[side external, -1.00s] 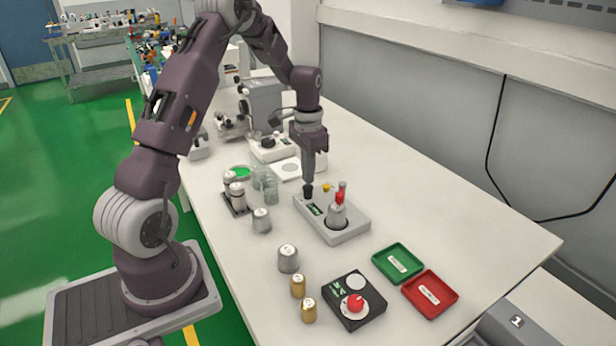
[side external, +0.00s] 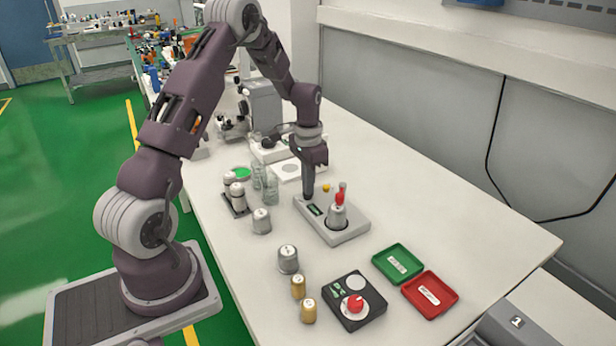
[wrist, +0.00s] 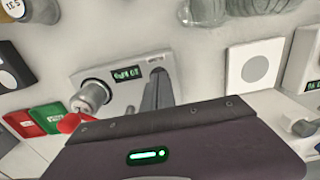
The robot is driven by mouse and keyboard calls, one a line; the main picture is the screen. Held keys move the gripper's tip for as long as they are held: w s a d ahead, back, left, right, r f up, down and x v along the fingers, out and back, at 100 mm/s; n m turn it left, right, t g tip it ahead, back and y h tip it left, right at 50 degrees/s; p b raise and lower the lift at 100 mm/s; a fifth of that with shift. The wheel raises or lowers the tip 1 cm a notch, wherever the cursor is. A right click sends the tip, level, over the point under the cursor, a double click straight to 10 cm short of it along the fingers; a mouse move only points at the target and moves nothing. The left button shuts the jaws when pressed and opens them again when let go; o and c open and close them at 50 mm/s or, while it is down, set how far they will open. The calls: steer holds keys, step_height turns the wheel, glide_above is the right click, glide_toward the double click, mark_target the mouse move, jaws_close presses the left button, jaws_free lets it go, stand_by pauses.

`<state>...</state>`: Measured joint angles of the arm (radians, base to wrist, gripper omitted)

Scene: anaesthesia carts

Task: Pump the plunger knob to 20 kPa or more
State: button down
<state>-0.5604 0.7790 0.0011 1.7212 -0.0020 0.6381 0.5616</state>
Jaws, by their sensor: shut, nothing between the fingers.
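The black plunger knob (side external: 308,196) is at the unit's far left corner, low against the base. My gripper (side external: 308,191) is shut and empty, pointing down directly over the knob, its tips appearing to touch it. In the wrist view the fingers (wrist: 157,92) cover the knob.
Several silver and gold weights (side external: 287,258) stand to the left front. A black scale-like box (side external: 368,318) with a red knob, a green tray (side external: 386,262) and a red tray (side external: 420,302) lie in front. Bottles (side external: 270,186) stand left of the unit. Bench at right is clear.

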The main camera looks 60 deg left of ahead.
step_height(320, 180, up, 14)
stand_by(0.4)
stand_by(0.3)
step_height(320, 180, down, 12)
stand_by(0.9)
steer(key=shift+f, duration=1.15)
step_height(320, 180, up, 14)
steer(key=shift+r, duration=0.15)
